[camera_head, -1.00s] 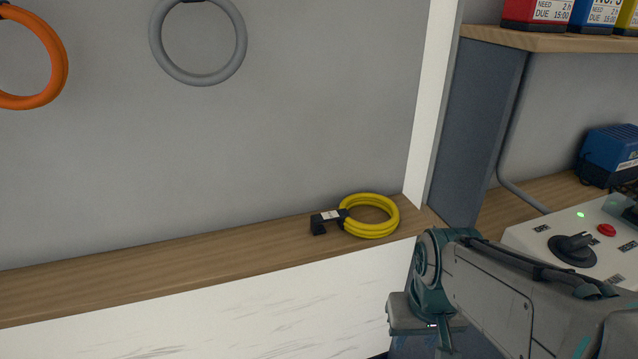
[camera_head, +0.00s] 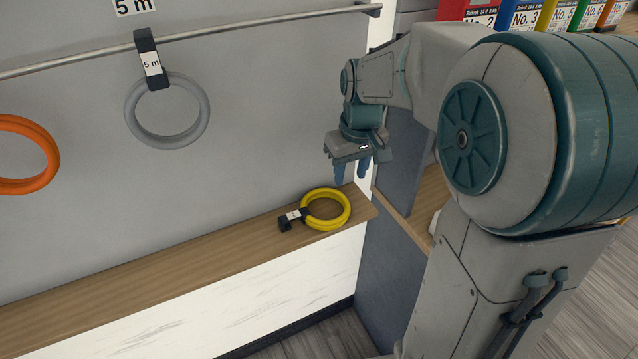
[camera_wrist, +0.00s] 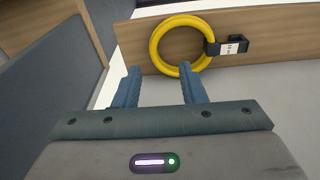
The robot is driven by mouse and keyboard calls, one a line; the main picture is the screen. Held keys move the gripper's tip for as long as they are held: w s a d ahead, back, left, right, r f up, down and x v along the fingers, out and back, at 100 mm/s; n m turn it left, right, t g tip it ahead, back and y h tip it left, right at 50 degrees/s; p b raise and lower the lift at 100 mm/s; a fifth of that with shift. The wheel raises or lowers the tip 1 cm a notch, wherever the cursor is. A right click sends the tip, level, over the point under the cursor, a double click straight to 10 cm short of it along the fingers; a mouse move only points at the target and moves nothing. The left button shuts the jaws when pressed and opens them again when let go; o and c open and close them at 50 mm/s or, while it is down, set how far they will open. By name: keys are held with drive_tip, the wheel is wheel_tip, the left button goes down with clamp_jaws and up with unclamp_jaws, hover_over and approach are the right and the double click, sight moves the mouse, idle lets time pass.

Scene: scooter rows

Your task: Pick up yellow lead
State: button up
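The yellow lead (camera_head: 328,224) is a coiled ring lying on the wooden ledge near its right end. A black clip with a white label (camera_head: 292,217) is attached at its left side. The lead also shows in the wrist view (camera_wrist: 158,50), with its labelled clip (camera_wrist: 229,46) to the right. My gripper (camera_head: 352,182) hangs above and slightly right of the lead, fingers pointing down and apart from it. In the wrist view the two blue fingers (camera_wrist: 160,82) are spread with nothing between them, and the coil lies beyond the tips.
A grey lead (camera_head: 168,137) hangs by a 5 m clip from the metal rail (camera_head: 215,38). An orange lead (camera_head: 45,160) hangs at the left. A dark partition (camera_head: 398,165) stands right of the ledge (camera_head: 180,270). The ledge left of the yellow lead is clear.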

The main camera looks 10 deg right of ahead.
wheel_tip(320, 180, up, 3)
drive_tip(key=w+p, duration=0.2)
hover_over(344, 197)
drive_tip(key=f, duration=0.8)
drive_tip(key=shift+s+a+f, duration=0.2)
drive_tip(key=shift+s+f, duration=0.1)
drive_tip(key=shift+w+d+f, duration=0.1)
drive_tip(key=shift+f, duration=1.25)
drive_tip(key=shift+w+d+f, duration=0.1)
drive_tip(key=shift+f, duration=1.25)
drive_tip(key=shift+c, duration=0.3)
clamp_jaws()
